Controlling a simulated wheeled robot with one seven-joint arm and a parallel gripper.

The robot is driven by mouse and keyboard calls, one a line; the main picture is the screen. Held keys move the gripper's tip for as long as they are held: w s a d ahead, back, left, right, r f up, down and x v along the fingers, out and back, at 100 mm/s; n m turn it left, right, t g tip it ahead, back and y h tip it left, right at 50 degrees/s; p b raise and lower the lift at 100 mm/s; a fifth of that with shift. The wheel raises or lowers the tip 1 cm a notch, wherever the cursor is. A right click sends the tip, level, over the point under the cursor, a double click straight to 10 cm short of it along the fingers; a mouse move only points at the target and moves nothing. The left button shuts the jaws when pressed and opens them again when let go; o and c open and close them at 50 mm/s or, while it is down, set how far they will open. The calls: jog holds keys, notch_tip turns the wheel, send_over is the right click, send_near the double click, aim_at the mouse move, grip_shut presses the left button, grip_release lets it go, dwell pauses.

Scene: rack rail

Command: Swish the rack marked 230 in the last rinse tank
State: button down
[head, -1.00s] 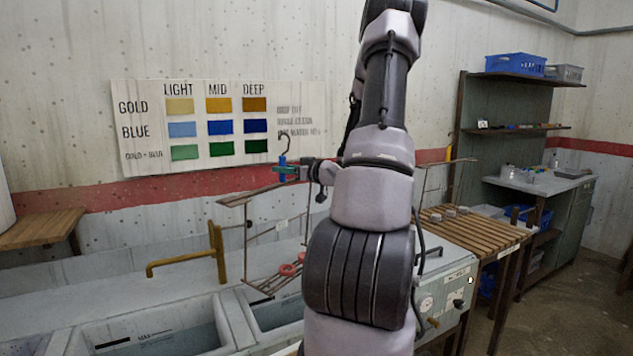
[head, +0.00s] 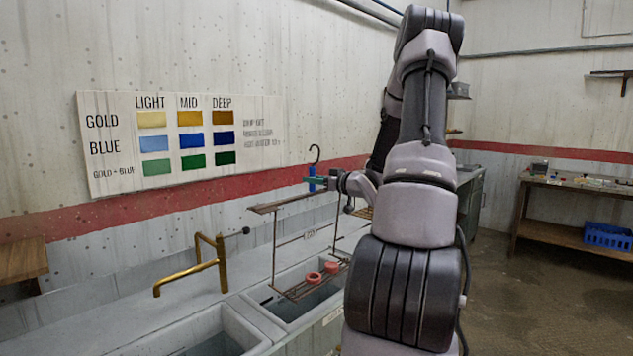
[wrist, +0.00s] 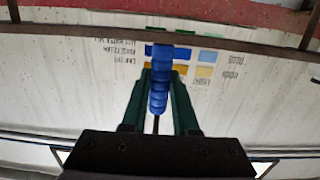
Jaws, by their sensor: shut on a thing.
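My gripper (head: 313,184) is shut on the blue ribbed handle (wrist: 160,92) of a hanging rack, with a dark hook above it. The rack has a brown top bar (head: 290,201), thin side rods and a wire bottom shelf (head: 296,292) carrying red rings (head: 322,272). A small pale tag shows on it, too small to read. The rack hangs upright, its shelf over the opening of the right-hand sink tank (head: 262,292). I cannot tell whether the shelf is below the rim.
A brass tap (head: 222,264) stands at the left-hand tank (head: 225,320), left of the rack. A colour chart (head: 180,140) is on the wall behind. A wooden shelf (head: 22,260) is at far left. A bench (head: 570,187) with a blue crate (head: 608,236) stands at right; floor there is clear.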

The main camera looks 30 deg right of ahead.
jog(key=w, duration=0.1)
jog(key=w+a+f, duration=0.1)
jog(key=w, duration=0.3)
jog(key=shift+a+f, duration=0.35)
jog(key=shift+a, duration=0.05)
jog(key=c, duration=1.2)
grip_release()
jog(key=shift+f, duration=0.4)
jog(key=shift+r, duration=0.1)
grip_shut()
jog(key=shift+s, duration=0.1)
jog(key=shift+s+d, duration=0.15)
jog(key=shift+s, duration=0.2)
